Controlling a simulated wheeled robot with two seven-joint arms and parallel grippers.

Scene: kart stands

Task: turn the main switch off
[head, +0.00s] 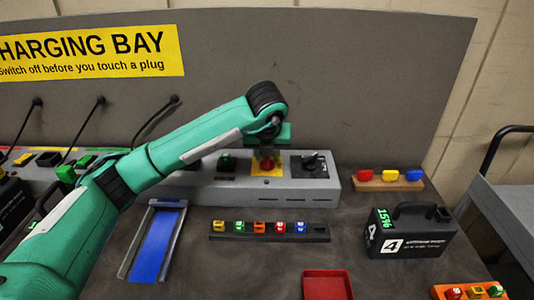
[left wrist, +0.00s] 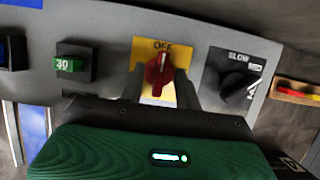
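The main switch is a red knob (left wrist: 158,73) on a yellow plate (left wrist: 144,49) marked OFF at its top. In the left wrist view the knob stands nearly upright, its pale mark towards the OFF label. In the head view the red knob (head: 267,164) is partly hidden by my left gripper. My left gripper (left wrist: 158,88) has its two grey fingers on either side of the knob, with gaps showing between them and it. In the head view the left gripper (head: 267,154) points down at the plate. My right gripper is not in view.
The grey console (head: 325,190) also carries a black SLOW dial (left wrist: 236,87) and a green block marked 30 (left wrist: 69,64). In front are a blue-floored channel (head: 159,246), a rack of coloured blocks (head: 220,237), a red tray (head: 327,287) and a black battery case (head: 425,243).

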